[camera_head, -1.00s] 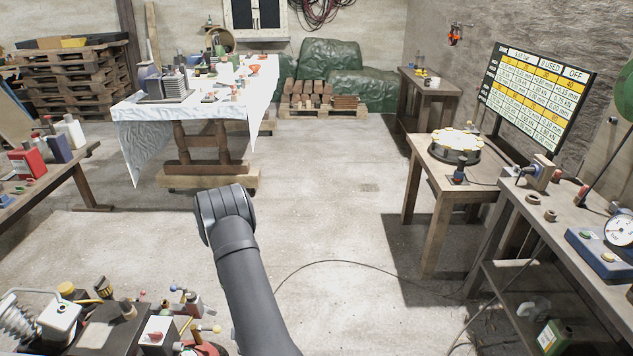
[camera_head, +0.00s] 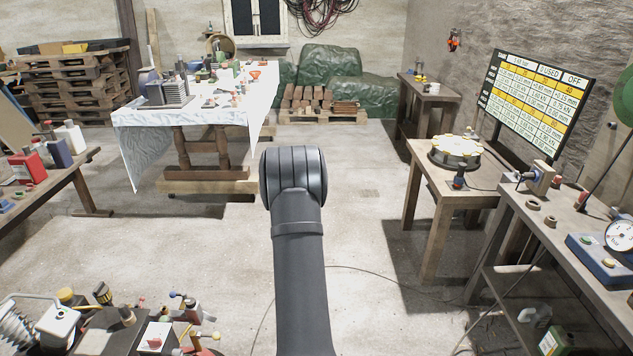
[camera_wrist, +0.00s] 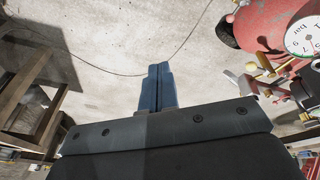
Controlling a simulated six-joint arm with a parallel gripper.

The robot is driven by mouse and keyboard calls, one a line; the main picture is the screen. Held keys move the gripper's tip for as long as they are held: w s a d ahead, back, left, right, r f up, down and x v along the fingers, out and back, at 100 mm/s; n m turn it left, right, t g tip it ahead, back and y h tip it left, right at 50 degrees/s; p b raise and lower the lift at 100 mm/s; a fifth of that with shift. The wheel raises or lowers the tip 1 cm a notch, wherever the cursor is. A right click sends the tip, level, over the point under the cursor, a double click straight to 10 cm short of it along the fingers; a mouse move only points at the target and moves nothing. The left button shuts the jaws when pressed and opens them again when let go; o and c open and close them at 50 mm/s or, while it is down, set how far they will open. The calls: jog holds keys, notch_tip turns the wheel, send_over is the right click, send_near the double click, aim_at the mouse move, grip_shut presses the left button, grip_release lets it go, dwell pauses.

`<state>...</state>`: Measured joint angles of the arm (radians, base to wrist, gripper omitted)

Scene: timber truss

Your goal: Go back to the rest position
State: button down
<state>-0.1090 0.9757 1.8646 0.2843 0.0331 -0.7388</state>
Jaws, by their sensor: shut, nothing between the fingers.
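My gripper (camera_wrist: 158,88) shows in the wrist view as two blue-grey fingers pressed together, with nothing between them. It points over bare concrete floor. In the head view the gripper itself is hidden; only my dark grey arm shows, rising from the bottom edge near the middle.
In the wrist view a red tank (camera_wrist: 262,22) with a gauge (camera_wrist: 303,38) is at the upper right, and a wooden bench frame is at the left. In the head view a cloth-covered table (camera_head: 140,150) stands behind left, a workbench (camera_head: 545,250) at right. Open floor lies between.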

jog(key=s+d+r+m+g+y, duration=0.2)
jog(key=s+d+r+m, duration=0.2)
jog(key=r+m, duration=0.3)
jog(key=shift+d+m, duration=0.3)
jog(key=shift+d, duration=0.4)
dwell(0.6)
